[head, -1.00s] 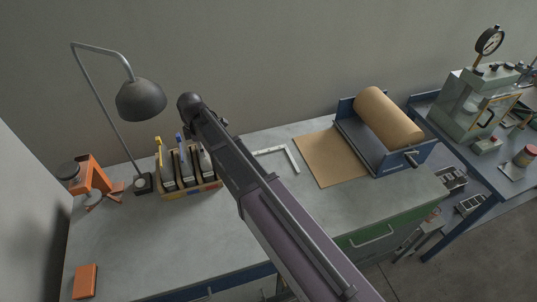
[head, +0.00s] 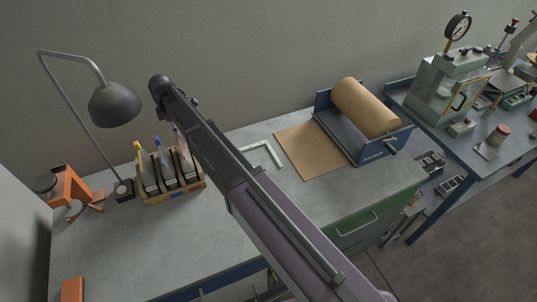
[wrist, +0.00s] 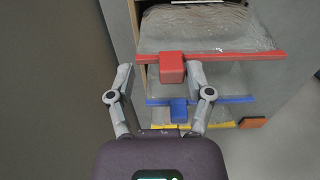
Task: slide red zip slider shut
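The red zip slider (wrist: 172,67) is a small block on a red zip strip (wrist: 235,56) along the edge of a clear bag (wrist: 205,28). It sits towards the strip's left part in the wrist view. My gripper (wrist: 160,72) is open, with a fingertip on each side of the slider. The right fingertip is close beside it; a wider gap shows on the left. I cannot tell whether either finger touches it.
A blue slider (wrist: 179,110) and a yellow strip (wrist: 165,126) lie just below the red one. The wooden rack (head: 178,195) holds the bags upright. A lamp (head: 115,104), an orange stand (head: 70,188) and an orange block (head: 73,289) are nearby. The bench's front middle is clear.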

